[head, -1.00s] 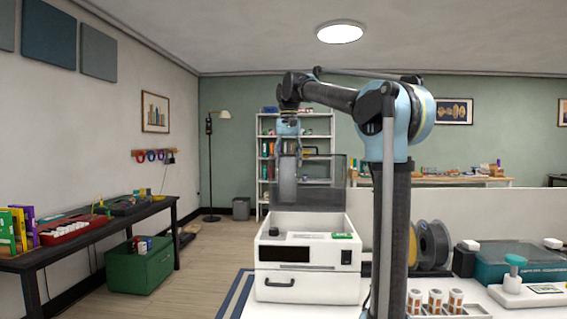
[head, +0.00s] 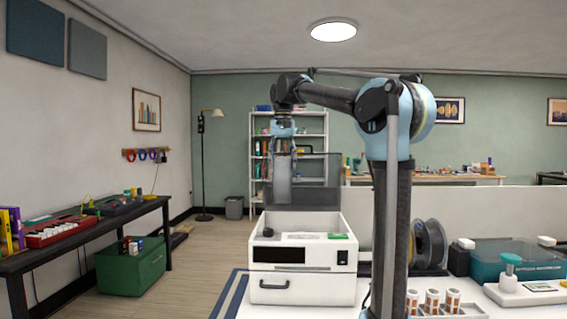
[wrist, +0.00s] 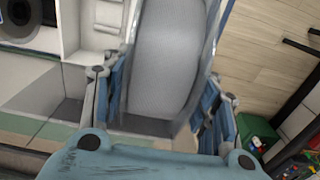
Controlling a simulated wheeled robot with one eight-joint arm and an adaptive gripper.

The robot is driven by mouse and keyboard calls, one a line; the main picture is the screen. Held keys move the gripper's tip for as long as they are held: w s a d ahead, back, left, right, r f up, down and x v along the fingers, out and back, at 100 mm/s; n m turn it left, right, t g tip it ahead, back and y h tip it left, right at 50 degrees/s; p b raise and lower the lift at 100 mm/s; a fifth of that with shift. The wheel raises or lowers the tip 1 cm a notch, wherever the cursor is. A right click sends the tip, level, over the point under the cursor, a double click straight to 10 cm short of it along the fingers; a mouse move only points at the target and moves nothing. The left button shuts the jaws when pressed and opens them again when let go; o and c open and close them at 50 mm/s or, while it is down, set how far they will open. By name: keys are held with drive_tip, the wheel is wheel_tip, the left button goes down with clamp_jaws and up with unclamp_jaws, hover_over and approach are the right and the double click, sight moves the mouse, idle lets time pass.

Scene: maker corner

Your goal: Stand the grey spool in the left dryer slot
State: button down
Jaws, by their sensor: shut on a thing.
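The grey spool (head: 281,178) hangs upright in my gripper (head: 282,141), seen through the dryer's raised smoky lid in the head view. In the wrist view the spool (wrist: 170,60) fills the upper middle, between the blue finger pads of my gripper (wrist: 165,105), which is shut on it. The white dryer (head: 300,290) stands on the bench below with its lid up. In the wrist view, grey recesses of a white box (wrist: 68,112) show below and left of the spool.
Small orange-labelled jars (head: 431,300) and a teal box (head: 515,262) are on the bench. A green chest (head: 130,268) stands on the floor at left.

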drive_tip(key=shift+f, duration=6.6)
drive_tip(key=c, duration=0.6)
unclamp_jaws()
drive_tip(key=shift+o, duration=0.2)
wheel_tip(320, 180, up, 12)
drive_tip(key=shift+f, duration=0.1)
